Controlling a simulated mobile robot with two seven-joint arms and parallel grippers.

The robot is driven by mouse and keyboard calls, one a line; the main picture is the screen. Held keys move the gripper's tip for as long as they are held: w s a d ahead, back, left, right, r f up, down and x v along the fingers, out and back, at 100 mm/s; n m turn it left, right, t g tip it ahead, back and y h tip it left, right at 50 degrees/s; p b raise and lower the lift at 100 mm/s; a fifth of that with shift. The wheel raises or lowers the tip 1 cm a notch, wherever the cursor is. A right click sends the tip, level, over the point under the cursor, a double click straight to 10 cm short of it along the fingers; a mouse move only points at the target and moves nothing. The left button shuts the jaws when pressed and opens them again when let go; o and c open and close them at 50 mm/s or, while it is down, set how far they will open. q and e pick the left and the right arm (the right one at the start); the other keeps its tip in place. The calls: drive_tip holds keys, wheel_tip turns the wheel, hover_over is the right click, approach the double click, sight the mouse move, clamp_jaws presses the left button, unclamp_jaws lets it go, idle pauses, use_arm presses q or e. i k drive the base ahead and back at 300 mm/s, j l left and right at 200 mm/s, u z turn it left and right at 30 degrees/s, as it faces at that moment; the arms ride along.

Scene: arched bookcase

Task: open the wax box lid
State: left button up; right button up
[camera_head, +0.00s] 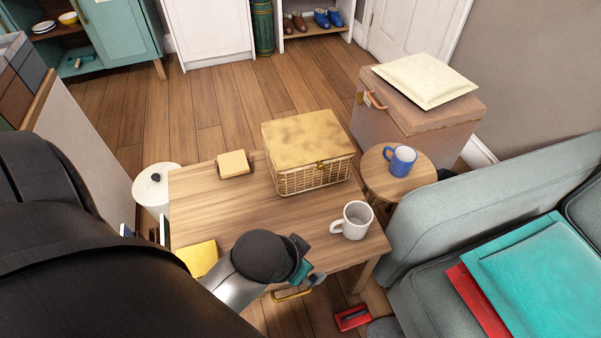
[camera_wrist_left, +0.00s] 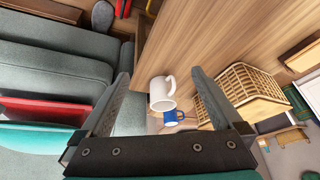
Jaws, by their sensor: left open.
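The wax box is a woven wicker basket (camera_head: 313,178) with a mottled yellow lid (camera_head: 303,138), standing on the wooden table in the head view. The lid lies shut, with a small clasp (camera_head: 320,164) on its near edge. In the left wrist view the basket (camera_wrist_left: 240,92) shows at right, partly behind one finger. My left gripper (camera_head: 308,264) is over the table's near edge in the head view, well apart from the box. In the left wrist view it (camera_wrist_left: 160,80) is open, its spread fingers empty. My right gripper is not in view.
A blue mug (camera_head: 400,160) is on a round side table. Yellow blocks (camera_head: 233,163) (camera_head: 200,257) lie at the table's left. A sofa (camera_head: 450,220) borders the right.

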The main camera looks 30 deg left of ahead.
sight(199, 258)
drive_tip(key=k+l+u, duration=0.1)
drive_tip(key=u, duration=2.15)
